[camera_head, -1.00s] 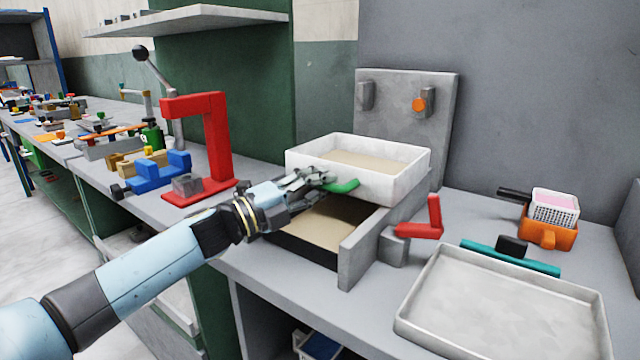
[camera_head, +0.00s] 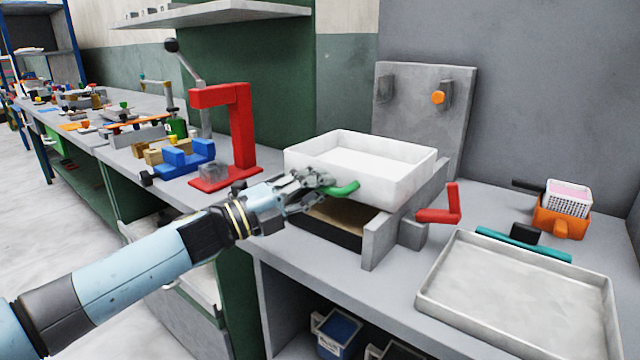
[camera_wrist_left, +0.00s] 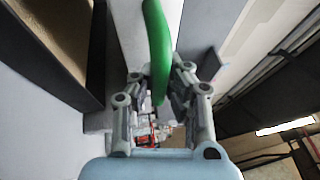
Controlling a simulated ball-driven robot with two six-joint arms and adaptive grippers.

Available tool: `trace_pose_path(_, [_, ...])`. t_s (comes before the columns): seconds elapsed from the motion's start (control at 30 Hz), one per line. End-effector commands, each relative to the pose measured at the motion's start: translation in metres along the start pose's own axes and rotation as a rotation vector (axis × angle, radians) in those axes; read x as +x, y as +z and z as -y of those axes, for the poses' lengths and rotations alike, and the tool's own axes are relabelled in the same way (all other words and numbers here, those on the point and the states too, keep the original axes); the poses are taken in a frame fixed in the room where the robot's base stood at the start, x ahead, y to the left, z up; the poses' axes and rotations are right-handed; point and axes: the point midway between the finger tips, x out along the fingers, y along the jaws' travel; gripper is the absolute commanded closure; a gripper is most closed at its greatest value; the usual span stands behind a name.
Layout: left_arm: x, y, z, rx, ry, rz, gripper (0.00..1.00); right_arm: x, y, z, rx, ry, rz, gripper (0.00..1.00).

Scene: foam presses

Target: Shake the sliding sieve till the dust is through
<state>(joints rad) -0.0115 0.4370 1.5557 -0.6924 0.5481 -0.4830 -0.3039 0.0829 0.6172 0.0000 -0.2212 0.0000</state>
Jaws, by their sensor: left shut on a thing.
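The sliding sieve (camera_head: 398,186) is a white open box on grey rails (camera_head: 378,243), and its inside looks white and bare. A dark tray (camera_head: 322,227) under it shows tan dust (camera_head: 345,213); the sieve hides much of it. My left gripper (camera_head: 326,184) is shut on the sieve's green handle (camera_head: 346,188). In the left wrist view the handle (camera_wrist_left: 157,40) runs between my left gripper's fingers (camera_wrist_left: 160,88). My right gripper is not in view.
A red crank (camera_head: 440,214) stands right of the rails, beside a shallow grey tray (camera_head: 430,297). A red press (camera_head: 241,130) is at the left. An orange holder (camera_head: 560,225) with a white basket sits far right.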

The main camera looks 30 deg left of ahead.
Motion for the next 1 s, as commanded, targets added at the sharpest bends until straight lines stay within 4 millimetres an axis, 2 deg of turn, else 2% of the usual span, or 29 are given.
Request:
trace_pose_path(0.03, [-0.001,0.0,-0.003,0.003,0.006,0.002,1.0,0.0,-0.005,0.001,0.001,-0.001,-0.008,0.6])
trace_pose_path(0.07, [-0.001,0.0,-0.003,0.003,0.007,0.002,0.91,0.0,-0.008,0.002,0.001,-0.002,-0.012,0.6])
trace_pose_path(0.1, [-0.001,0.0,-0.003,0.002,0.007,0.002,0.85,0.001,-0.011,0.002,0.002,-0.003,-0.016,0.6])
trace_pose_path(0.3, [-0.001,0.0,-0.002,0.001,0.004,0.002,0.62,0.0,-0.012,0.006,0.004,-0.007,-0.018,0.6])
trace_pose_path(0.57, [-0.002,0.0,-0.001,0.0,0.003,0.001,0.62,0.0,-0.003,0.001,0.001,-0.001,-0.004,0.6])
trace_pose_path(0.67, [-0.009,0.0,-0.002,0.0,0.004,0.0,0.62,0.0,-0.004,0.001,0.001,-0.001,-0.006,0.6])
trace_pose_path(0.77, [-0.027,0.0,-0.003,0.0,0.008,-0.001,0.62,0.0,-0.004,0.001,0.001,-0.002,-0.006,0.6])
trace_pose_path(1.0, [-0.081,-0.001,-0.003,-0.001,0.009,-0.001,0.62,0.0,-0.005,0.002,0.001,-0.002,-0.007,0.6])
